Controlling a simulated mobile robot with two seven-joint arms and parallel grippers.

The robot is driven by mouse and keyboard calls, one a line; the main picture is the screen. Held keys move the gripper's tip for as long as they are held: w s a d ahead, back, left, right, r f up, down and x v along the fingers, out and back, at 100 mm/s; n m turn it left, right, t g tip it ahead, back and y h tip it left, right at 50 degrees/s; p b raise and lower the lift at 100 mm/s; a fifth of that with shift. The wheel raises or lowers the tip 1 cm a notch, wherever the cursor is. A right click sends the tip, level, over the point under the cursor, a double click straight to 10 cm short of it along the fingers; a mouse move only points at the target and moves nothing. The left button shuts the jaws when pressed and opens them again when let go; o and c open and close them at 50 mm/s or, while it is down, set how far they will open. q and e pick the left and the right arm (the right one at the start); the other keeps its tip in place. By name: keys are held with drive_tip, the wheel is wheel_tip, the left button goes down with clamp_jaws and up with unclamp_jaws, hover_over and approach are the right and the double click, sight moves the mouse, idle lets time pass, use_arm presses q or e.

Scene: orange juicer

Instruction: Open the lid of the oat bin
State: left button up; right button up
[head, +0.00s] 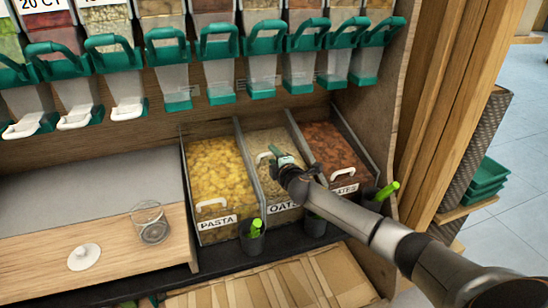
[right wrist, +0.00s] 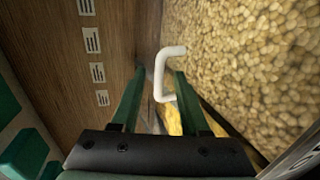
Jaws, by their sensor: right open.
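The oat bin (head: 285,203) is the middle of three bins, labelled OATS, with pale oats inside. Its white lid handle (head: 264,157) sits farther back in the head view than the handles of the bins beside it, so the lid seems raised; its clear panel is hard to make out. My right gripper (head: 279,153) is at this handle, with the arm reaching across the bin's front. In the right wrist view, the white handle (right wrist: 168,62) lies at and between the green fingertips of the open gripper (right wrist: 160,76). My left gripper is out of view.
The pasta bin (head: 216,160) is on the left and the dates bin (head: 335,145) on the right. Dispensers with green handles (head: 216,45) hang above. Green-handled scoops (head: 255,228) stand in front. A glass jar (head: 150,222) and a white lid (head: 84,257) are on the wooden counter.

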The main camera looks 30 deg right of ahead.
drive_tip(key=shift+s, duration=0.2)
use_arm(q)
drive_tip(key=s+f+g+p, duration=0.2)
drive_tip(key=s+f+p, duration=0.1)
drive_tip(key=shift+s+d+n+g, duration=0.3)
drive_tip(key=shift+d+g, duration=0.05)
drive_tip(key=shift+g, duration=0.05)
use_arm(e)
drive_tip(key=v, duration=1.2)
